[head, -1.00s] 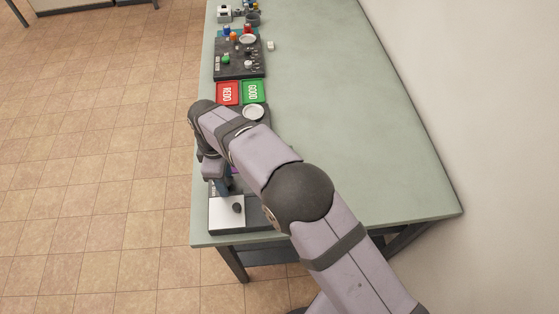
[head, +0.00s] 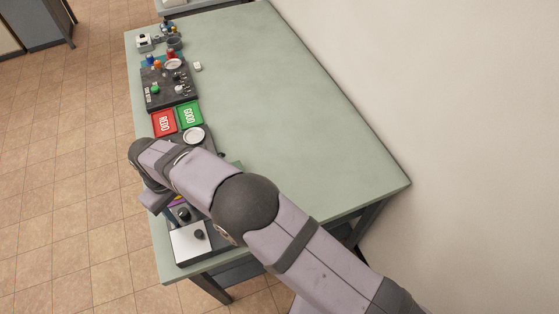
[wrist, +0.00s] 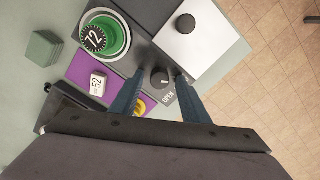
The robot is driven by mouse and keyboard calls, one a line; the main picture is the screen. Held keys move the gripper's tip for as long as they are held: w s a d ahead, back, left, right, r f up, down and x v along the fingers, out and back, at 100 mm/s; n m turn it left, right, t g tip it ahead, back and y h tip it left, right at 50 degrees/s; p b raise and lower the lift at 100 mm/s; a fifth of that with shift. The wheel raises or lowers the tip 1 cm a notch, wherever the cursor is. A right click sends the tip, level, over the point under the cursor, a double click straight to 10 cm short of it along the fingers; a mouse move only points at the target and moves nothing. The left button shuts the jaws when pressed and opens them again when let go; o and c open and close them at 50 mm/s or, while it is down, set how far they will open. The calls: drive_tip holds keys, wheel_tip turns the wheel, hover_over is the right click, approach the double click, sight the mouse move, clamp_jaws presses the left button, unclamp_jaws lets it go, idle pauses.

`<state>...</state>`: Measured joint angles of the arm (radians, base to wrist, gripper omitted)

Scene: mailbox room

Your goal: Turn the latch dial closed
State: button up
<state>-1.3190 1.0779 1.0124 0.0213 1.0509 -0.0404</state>
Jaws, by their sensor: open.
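In the wrist view, a round black dial (wrist: 160,77) with a pale mark sits on a dark panel (wrist: 135,65), with the lettering "OPEN" beside it. My gripper (wrist: 158,76) is open, its two blue-grey fingers spread on either side of the dial. I cannot tell whether they touch it. In the head view, the dark dial (head: 184,214) shows beside a white plate (head: 187,243). My arm hides part of the panel there.
The white plate carries a second black knob (wrist: 186,24). Red (head: 164,122) and green (head: 190,114) trays lie farther along the table.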

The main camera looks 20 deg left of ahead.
sight(183, 211)
drive_tip(key=m+p, duration=0.2)
drive_tip(key=m, duration=0.2)
drive_tip(key=shift+d+r, duration=0.1)
drive_tip(key=shift+r, duration=0.05)
wheel_tip(183, 211, up, 7)
drive_tip(key=b, duration=0.3)
drive_tip(key=shift+w, duration=0.1)
drive_tip(key=w+d+r+m+b, duration=0.1)
drive_tip(key=w+d+m, duration=0.1)
drive_tip(key=w+d, duration=0.7)
drive_tip(key=w+d+r+m, duration=0.1)
drive_tip(key=w+d+m, duration=0.2)
drive_tip(key=w+d, duration=0.6)
drive_tip(key=shift+w+d+r+b, duration=0.3)
drive_tip(key=shift+w+d+b, duration=0.1)
drive_tip(key=shift+d, duration=3.15)
